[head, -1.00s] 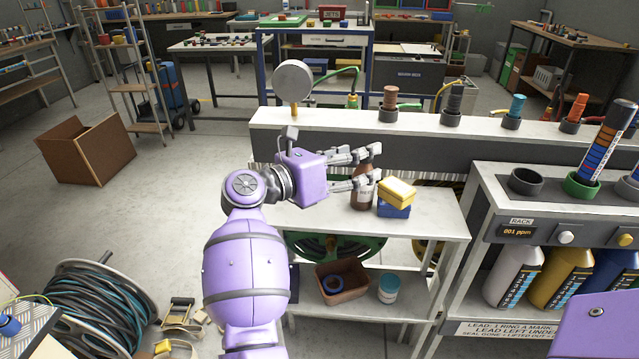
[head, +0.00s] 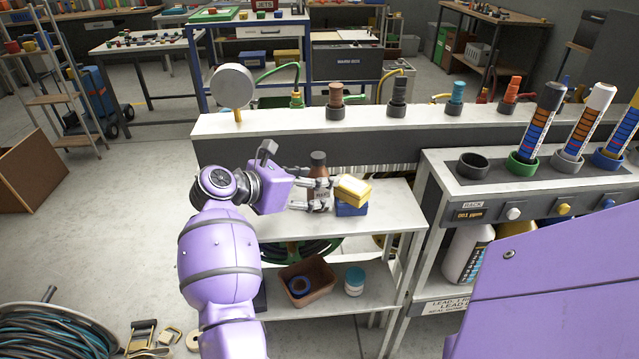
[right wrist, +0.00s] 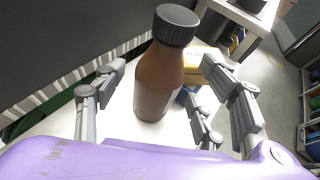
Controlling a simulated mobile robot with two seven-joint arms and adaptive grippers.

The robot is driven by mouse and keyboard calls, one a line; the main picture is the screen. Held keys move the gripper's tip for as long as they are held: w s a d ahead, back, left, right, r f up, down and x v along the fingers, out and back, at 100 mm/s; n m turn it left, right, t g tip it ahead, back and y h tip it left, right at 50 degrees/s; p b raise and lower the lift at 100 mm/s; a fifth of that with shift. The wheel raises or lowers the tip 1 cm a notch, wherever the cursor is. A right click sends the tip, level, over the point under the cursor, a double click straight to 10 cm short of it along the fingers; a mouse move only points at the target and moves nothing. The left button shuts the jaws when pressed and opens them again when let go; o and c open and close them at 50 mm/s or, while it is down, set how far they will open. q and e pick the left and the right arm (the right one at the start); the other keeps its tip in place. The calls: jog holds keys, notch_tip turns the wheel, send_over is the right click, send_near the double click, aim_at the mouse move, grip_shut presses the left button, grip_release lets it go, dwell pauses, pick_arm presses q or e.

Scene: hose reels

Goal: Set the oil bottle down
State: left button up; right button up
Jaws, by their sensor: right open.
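The oil bottle (head: 318,171), brown with a dark cap and a pale label, stands upright on the top board of a white shelf unit (head: 395,212). It also fills the middle of the right wrist view (right wrist: 160,85). My right gripper (head: 321,194) reaches in from the left at the bottle's mid-height. Its fingers are spread on both sides of the bottle, with a visible gap on the left side in the right wrist view (right wrist: 163,78). Contact on the other side is unclear. My left gripper is not in view.
A yellow box (head: 353,189) on a blue box (head: 350,209) stands close beside the bottle. A grey rail (head: 290,152) with hose fittings runs behind. A rack (head: 440,190) with tubes stands at right. The lower shelf holds a brown bin (head: 307,283) and a white-and-teal jar (head: 354,280).

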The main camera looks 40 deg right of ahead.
grip_shut()
dwell(0.4)
jog(key=shift+w, duration=0.1)
